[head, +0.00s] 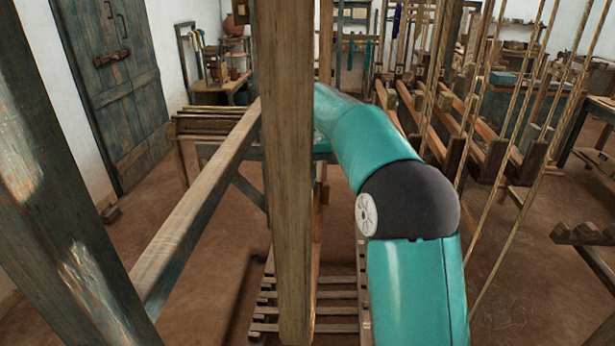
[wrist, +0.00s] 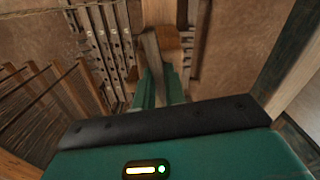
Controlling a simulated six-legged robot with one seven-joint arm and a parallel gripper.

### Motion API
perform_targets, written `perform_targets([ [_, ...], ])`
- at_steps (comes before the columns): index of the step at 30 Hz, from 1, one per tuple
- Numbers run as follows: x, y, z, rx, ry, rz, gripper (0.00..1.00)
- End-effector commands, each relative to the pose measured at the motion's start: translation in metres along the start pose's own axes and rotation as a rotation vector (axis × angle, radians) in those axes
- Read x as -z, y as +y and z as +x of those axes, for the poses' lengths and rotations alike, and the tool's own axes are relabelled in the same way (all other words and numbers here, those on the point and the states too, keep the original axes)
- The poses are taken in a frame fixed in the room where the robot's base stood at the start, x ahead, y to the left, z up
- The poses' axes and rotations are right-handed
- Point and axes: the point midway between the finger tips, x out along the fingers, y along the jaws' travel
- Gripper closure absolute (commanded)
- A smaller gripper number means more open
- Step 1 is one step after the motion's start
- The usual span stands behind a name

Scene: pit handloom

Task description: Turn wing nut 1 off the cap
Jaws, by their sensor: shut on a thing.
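In the wrist view my gripper (wrist: 160,84) shows as two teal fingers pointing away from me. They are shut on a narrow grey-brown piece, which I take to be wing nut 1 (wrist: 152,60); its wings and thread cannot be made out. Right beyond it is a brown wooden part (wrist: 172,44), perhaps the cap, and the fingers hide where the two meet. In the head view my teal arm reaches forward and bends behind a wooden post, so neither my gripper nor the nut shows there.
A thick wooden post (head: 288,180) stands close in front of me, with a slanting beam (head: 200,205) at its left. Ropes and loom beams (head: 480,120) fill the right. A slatted wooden rack (head: 330,310) lies low on the earth floor. Bare floor (head: 205,265) shows at the left.

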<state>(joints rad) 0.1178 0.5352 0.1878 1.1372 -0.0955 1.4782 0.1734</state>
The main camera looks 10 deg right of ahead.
Motion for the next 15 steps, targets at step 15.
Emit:
perform_targets([
  [15, 0.0007, 0.0011, -0.0008, -0.001, 0.003, -0.474, 1.0],
])
